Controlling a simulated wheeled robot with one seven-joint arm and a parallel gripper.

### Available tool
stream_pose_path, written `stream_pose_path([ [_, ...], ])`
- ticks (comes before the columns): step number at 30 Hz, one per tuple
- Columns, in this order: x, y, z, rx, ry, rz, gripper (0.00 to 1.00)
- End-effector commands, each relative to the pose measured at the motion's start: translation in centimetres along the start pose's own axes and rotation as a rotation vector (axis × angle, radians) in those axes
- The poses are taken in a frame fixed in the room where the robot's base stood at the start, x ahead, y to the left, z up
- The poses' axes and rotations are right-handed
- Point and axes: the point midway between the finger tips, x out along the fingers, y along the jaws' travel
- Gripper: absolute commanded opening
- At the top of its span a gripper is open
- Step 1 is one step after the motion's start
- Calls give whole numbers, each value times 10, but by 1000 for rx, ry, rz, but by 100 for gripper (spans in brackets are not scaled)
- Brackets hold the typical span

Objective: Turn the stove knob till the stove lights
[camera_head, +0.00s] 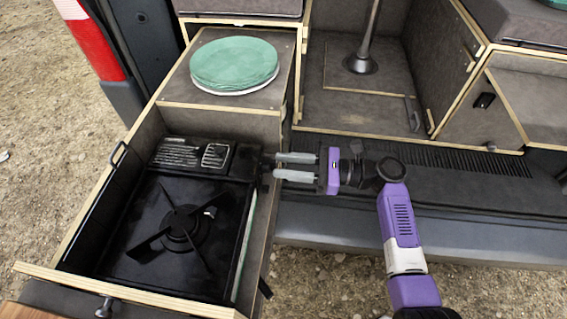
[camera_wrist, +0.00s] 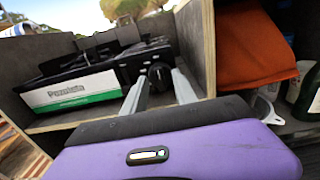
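The black camping stove (camera_head: 135,235) sits in the pulled-out wooden drawer at left in the head view, its burner (camera_head: 183,228) showing no flame. In the wrist view the stove's front (camera_wrist: 113,72) shows a white and green label and a round black knob (camera_wrist: 160,75). My gripper (camera_head: 273,166) points left at the stove's right side in the head view. Its two grey fingers are apart. In the wrist view the gripper (camera_wrist: 159,78) has one fingertip on each side of the knob. I cannot tell whether they touch it.
The drawer's side edge (camera_head: 262,235) runs along the stove near my gripper. An orange cloth (camera_wrist: 255,45) and dark bottles (camera_wrist: 305,95) are at right in the wrist view.

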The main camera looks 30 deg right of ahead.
Motion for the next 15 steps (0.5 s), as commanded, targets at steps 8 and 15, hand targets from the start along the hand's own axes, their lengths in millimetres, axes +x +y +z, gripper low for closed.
stream_pose_path([
  [8, 8, 0, 0, -1, 0, -1, 34],
  [15, 7, 0, 0, -1, 0, -2, 8],
])
